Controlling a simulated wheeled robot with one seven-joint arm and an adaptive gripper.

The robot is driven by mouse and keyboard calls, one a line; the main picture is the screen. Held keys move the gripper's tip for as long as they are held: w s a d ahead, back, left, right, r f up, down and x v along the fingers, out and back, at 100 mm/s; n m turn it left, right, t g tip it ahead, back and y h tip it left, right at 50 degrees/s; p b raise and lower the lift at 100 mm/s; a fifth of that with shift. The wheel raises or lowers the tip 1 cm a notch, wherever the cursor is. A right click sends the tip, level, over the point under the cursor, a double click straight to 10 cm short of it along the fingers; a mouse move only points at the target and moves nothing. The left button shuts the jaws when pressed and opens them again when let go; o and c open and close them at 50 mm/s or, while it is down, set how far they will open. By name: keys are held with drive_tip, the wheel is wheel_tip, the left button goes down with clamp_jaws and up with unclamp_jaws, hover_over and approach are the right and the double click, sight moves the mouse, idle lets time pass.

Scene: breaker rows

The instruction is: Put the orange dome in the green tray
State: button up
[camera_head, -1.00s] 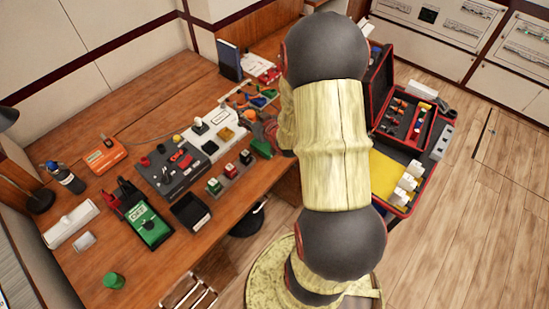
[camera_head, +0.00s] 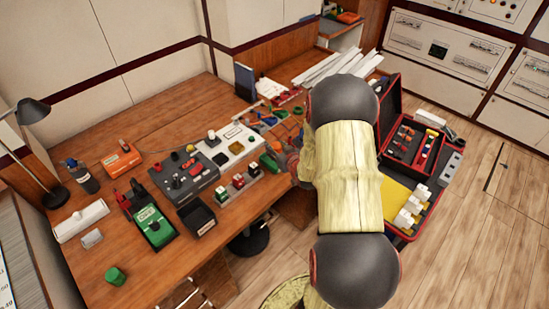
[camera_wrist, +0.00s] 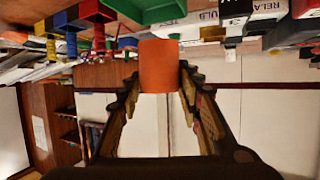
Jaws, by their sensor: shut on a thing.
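In the wrist view my gripper (camera_wrist: 159,84) is shut on the orange dome (camera_wrist: 159,64), which sits between its two ridged fingers and shows as a plain orange block shape. The green tray (camera_wrist: 150,12) is at the top of that view, close to the orange dome; whether they touch I cannot tell. In the head view a green piece that looks like the tray (camera_head: 269,163) lies at the desk's front edge, just left of my gripper (camera_head: 291,158). My arm hides most of the gripper and the dome there.
A grey block with knobs (camera_head: 184,171), a white panel (camera_head: 236,143) and a black tray (camera_head: 197,217) stand on the desk left of my gripper. A red-edged open case (camera_head: 410,145) is at the right. Bare wood (camera_head: 175,262) shows at the desk's front left.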

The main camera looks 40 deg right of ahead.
drive_tip(key=w+f, duration=0.1)
drive_tip(key=f, duration=0.1)
drive_tip(key=w+d+f+b, duration=0.1)
drive_tip(key=w+d+f, duration=0.1)
drive_tip(key=f, duration=0.1)
drive_tip(key=shift+w+d+f+b, duration=0.2)
drive_tip(key=shift+w+f+b, duration=0.1)
drive_tip(key=shift+b, duration=0.05)
drive_tip(key=shift+f+b, duration=0.7)
drive_tip(key=shift+f, duration=0.75)
drive_tip(key=shift+f, duration=0.2)
drive_tip(key=o, duration=0.5)
drive_tip(key=shift+o, duration=0.8)
